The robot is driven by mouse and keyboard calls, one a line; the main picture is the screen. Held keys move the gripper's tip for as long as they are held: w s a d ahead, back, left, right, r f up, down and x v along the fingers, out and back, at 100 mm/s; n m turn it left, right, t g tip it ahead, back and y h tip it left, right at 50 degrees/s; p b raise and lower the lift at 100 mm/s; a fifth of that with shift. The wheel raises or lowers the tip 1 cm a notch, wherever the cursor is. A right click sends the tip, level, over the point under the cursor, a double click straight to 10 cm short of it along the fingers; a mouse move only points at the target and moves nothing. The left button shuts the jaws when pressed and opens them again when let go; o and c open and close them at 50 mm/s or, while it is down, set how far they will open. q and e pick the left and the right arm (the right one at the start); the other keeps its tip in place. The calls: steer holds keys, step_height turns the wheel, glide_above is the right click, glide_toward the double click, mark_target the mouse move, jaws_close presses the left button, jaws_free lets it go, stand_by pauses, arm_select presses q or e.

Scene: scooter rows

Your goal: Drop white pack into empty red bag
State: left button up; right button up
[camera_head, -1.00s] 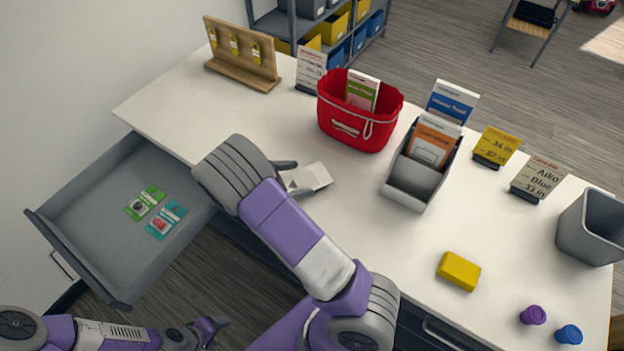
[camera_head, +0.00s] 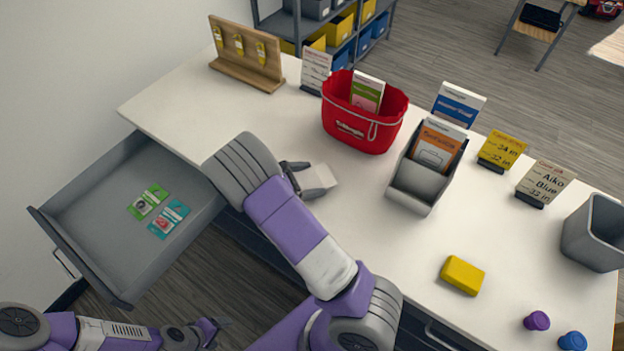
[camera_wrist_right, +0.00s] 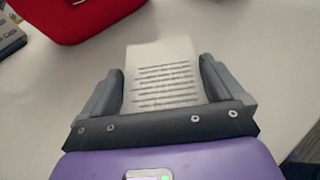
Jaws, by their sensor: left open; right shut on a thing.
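The white pack (camera_head: 319,178) is between the fingers of my right gripper (camera_head: 303,178), which is shut on it over the white table. In the right wrist view the pack (camera_wrist_right: 160,75) shows lines of dark print and sticks out beyond the fingertips. The red bag (camera_head: 352,128) stands upright with its top open, beyond the pack and to its right. A green and pink card (camera_head: 367,93) rises from the bag's opening; the bag's floor is hidden. The red bag (camera_wrist_right: 75,15) also shows at the wrist view's top left. My left gripper (camera_head: 214,328) is open and empty, low at the left.
A grey holder (camera_head: 411,195) with cards stands right of the bag. A wooden rack (camera_head: 246,65) and a sign (camera_head: 316,68) stand behind. An open drawer (camera_head: 95,262) holds two small packets. A yellow block (camera_head: 462,275) lies front right. Table between pack and bag is clear.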

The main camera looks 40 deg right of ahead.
mark_target(308, 181)
step_height(308, 181, up, 10)
steer(key=p, duration=0.1)
steer(key=shift+p, duration=0.3)
steer(key=shift+f, duration=0.1)
